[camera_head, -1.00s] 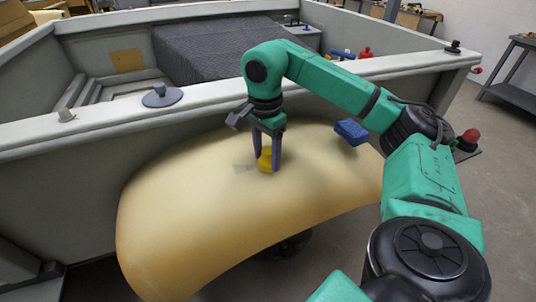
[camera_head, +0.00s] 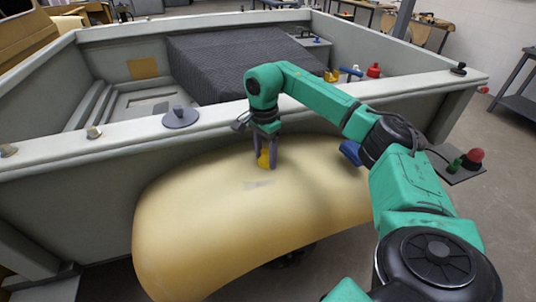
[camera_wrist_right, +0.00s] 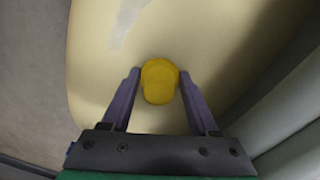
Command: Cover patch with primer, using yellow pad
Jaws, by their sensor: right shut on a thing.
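The yellow pad (camera_head: 264,159) is held between the fingers of my right gripper (camera_head: 265,162), over the curved cream shell panel (camera_head: 210,220). The pad also shows in the right wrist view (camera_wrist_right: 159,81), between the two purple fingers. I cannot tell whether the pad touches the panel. A small grey patch (camera_head: 258,184) lies on the panel, just below and left of the pad in the head view. In the right wrist view the grey patch (camera_wrist_right: 124,22) is at the top, apart from the pad. My left gripper is not in view.
A blue block (camera_head: 350,152) sits at the panel's right, partly behind my right arm. A large grey open shell (camera_head: 60,150) stands behind, with a grey disc-shaped item (camera_head: 181,117) on its rim. Red (camera_head: 374,70) and yellow (camera_head: 330,76) items stand farther back.

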